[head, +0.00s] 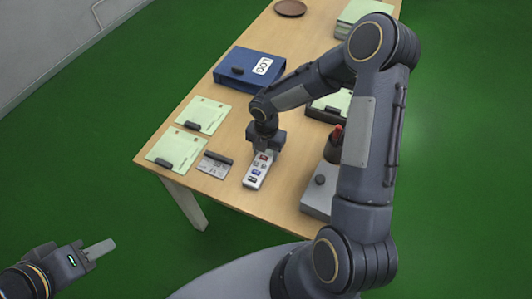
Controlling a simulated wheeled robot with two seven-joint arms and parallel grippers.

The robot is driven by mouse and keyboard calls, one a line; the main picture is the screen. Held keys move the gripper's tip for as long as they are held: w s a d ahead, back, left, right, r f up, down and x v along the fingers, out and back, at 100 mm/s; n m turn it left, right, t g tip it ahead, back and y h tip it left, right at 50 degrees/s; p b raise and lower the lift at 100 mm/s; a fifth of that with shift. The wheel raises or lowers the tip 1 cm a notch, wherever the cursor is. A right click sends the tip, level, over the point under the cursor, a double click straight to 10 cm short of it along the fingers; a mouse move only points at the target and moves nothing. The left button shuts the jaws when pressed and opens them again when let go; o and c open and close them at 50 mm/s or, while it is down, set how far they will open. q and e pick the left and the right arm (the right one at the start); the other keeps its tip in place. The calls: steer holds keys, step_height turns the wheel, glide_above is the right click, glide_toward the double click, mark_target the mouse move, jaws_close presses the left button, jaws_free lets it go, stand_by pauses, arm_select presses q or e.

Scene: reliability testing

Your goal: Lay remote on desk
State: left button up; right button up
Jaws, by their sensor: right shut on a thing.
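The white remote (257,171) with several coloured buttons is at the near part of the wooden desk (229,191). My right gripper (265,150) is shut on its far end from above, and the fingers hide that end. I cannot tell whether the remote touches the desk top or is just above it. My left gripper (100,249) is at the lower left, off the desk and away from the remote. Its fingers show as one pale shape, so its opening is unclear.
A card with a dark strip (213,165) lies just left of the remote. Two green clipboards (176,148) (203,114) lie further left. A blue LOG binder (246,68) is behind. A grey device (318,196) with a knob stands at right, partly behind my arm.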

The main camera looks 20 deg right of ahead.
steer(key=o, duration=1.1)
steer(key=shift+o, duration=0.2)
step_height(320, 180, up, 12)
steer(key=s+d+r+m+t, duration=0.2)
steer(key=s+r+m, duration=0.75)
steer(key=m, duration=0.25)
steer(key=s+a+r+m+t+y, duration=0.1)
steer(key=s+m+y, duration=0.1)
steer(key=s+m, duration=0.4)
steer(key=s+a+m+t+y, duration=0.1)
steer(key=s+a+m+t, duration=0.1)
steer(key=s+m, duration=0.4)
steer(key=shift+r+m+t+y, duration=0.3)
steer(key=shift+r+m+y, duration=0.1)
steer(key=shift+m, duration=1.7)
steer(key=shift+s+a, duration=0.1)
